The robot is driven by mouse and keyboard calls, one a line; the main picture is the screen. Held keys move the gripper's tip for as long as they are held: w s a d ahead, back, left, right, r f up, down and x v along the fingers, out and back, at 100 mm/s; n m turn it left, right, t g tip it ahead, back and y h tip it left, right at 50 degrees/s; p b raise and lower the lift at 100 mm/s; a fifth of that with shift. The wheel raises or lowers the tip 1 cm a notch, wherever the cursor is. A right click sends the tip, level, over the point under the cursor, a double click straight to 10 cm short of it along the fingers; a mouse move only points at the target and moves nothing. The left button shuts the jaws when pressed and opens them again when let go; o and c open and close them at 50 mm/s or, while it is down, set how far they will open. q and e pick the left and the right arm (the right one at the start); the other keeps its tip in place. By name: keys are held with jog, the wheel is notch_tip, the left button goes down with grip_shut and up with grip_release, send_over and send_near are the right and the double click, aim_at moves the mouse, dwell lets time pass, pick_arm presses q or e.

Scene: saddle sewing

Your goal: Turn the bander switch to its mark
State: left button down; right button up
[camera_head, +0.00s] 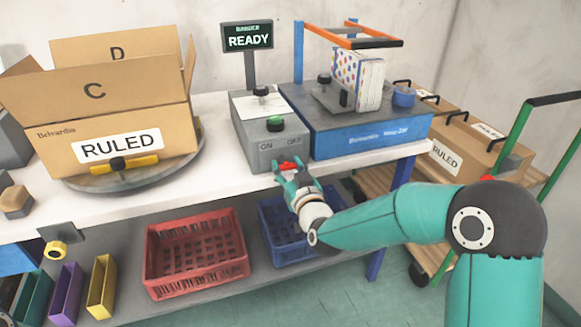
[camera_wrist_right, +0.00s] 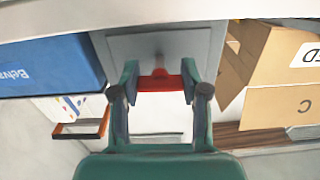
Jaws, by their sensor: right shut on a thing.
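The bander switch, a red handle (camera_head: 287,165), sits low on the front of the grey control box (camera_head: 254,145). The right wrist view shows the red switch handle (camera_wrist_right: 160,82) between the two fingers of the right gripper (camera_wrist_right: 160,76), lying crosswise. I cannot make out a separate mark or the exact switch angle. My left gripper is not in view.
The blue bander (camera_head: 375,134) stands right of the control box, with a dotted packet (camera_head: 358,80) on top. A READY display (camera_head: 248,37) stands behind. A RULED carton (camera_head: 120,140) is at left. Red (camera_head: 196,258) and blue (camera_head: 285,240) crates sit below the bench.

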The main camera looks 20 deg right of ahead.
jog(key=shift+d+f+m+b, duration=0.1)
jog(key=shift+m+b, duration=0.5)
jog(key=shift+b, duration=0.2)
jog(key=m+b, duration=1.2)
jog(key=b, duration=0.3)
jog(key=shift+f+m+b, duration=0.1)
jog(key=shift+m+b, duration=1.4)
jog(key=shift+m, duration=0.4)
jog(key=o, duration=1)
jog(key=shift+o, duration=0.8)
jog(key=shift+r, duration=0.2)
jog(key=shift+s, duration=0.1)
